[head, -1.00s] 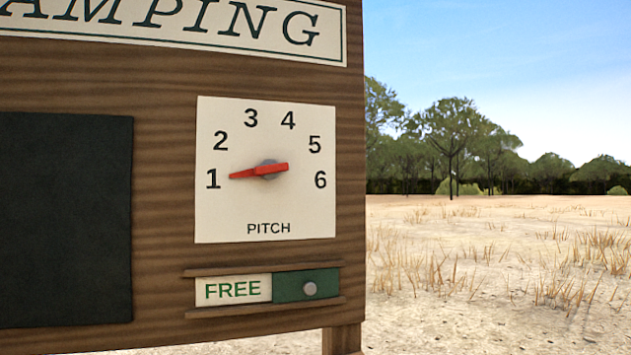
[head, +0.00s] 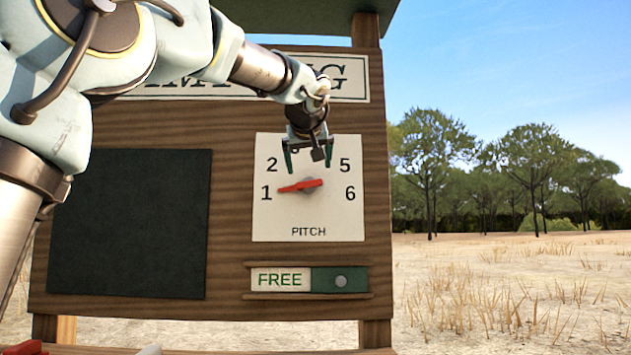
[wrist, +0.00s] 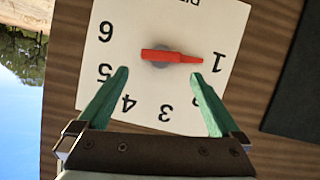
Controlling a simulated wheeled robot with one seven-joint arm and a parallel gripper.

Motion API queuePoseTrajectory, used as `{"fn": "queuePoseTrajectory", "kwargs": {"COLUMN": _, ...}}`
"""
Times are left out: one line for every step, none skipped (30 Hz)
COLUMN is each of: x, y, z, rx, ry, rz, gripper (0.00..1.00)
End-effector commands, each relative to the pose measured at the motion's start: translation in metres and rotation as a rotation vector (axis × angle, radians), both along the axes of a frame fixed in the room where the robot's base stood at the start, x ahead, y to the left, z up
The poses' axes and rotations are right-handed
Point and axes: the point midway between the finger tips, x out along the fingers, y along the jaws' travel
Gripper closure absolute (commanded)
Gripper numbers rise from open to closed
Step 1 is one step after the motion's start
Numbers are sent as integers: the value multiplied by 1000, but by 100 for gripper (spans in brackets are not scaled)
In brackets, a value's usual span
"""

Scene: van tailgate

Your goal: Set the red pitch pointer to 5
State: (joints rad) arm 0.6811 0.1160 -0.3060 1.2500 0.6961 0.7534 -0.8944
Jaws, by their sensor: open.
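The red pitch pointer (head: 300,186) is mounted on a grey hub on the white dial plate (head: 275,222). Its narrow tip points at 1. In the wrist view the red pointer (wrist: 170,56) lies across the dial, upside down, with its tip beside the 1; the 5 (wrist: 105,72) is on the opposite side. My gripper (head: 308,164) is open in front of the upper dial, above the pointer, and hides the 3 and 4 in the head view. In the wrist view the green fingertips (wrist: 158,75) stand on either side of the pointer with nothing between them gripped.
The wooden board (head: 230,225) carries a dark panel (head: 130,225) left of the dial and a FREE slider (head: 338,280) below it. A lettered sign (head: 345,78) sits above, partly behind my arm. Open dry ground lies to the right.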

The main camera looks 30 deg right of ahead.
Motion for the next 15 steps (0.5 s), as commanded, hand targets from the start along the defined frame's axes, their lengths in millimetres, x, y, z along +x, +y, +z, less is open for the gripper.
{"fn": "queuePoseTrajectory", "kwargs": {"x": 9, "y": -5, "z": -3, "rx": 3, "ry": 2, "rz": 1, "gripper": 0}}
{"fn": "queuePoseTrajectory", "kwargs": {"x": 14, "y": -7, "z": -5, "rx": 4, "ry": 2, "rz": 1, "gripper": 0}}
{"fn": "queuePoseTrajectory", "kwargs": {"x": 20, "y": -11, "z": -8, "rx": 4, "ry": 3, "rz": 0, "gripper": 0}}
{"fn": "queuePoseTrajectory", "kwargs": {"x": 25, "y": -13, "z": -10, "rx": 2, "ry": 2, "rz": 0, "gripper": 0}}
{"fn": "queuePoseTrajectory", "kwargs": {"x": 29, "y": -16, "z": -12, "rx": 2, "ry": 1, "rz": 0, "gripper": 0}}
{"fn": "queuePoseTrajectory", "kwargs": {"x": 35, "y": -19, "z": -15, "rx": 3, "ry": 2, "rz": 1, "gripper": 0}}
{"fn": "queuePoseTrajectory", "kwargs": {"x": 39, "y": -21, "z": -16, "rx": 2, "ry": 1, "rz": 1, "gripper": 0}}
{"fn": "queuePoseTrajectory", "kwargs": {"x": 43, "y": -23, "z": -18, "rx": 2, "ry": 2, "rz": 0, "gripper": 0}}
{"fn": "queuePoseTrajectory", "kwargs": {"x": 48, "y": -26, "z": -21, "rx": 2, "ry": 2, "rz": 0, "gripper": 0}}
{"fn": "queuePoseTrajectory", "kwargs": {"x": 51, "y": -28, "z": -22, "rx": 3, "ry": 1, "rz": 0, "gripper": 0}}
{"fn": "queuePoseTrajectory", "kwargs": {"x": 53, "y": -29, "z": -23, "rx": 2, "ry": 0, "rz": 0, "gripper": 0}}
{"fn": "queuePoseTrajectory", "kwargs": {"x": 57, "y": -31, "z": -25, "rx": 3, "ry": 0, "rz": 1, "gripper": 0}}
{"fn": "queuePoseTrajectory", "kwargs": {"x": 59, "y": -32, "z": -26, "rx": 3, "ry": 0, "rz": 1, "gripper": 0}}
{"fn": "queuePoseTrajectory", "kwargs": {"x": 60, "y": -33, "z": -27, "rx": 2, "ry": 0, "rz": 0, "gripper": 0}}
{"fn": "queuePoseTrajectory", "kwargs": {"x": 62, "y": -34, "z": -28, "rx": 1, "ry": 0, "rz": 1, "gripper": 0}}
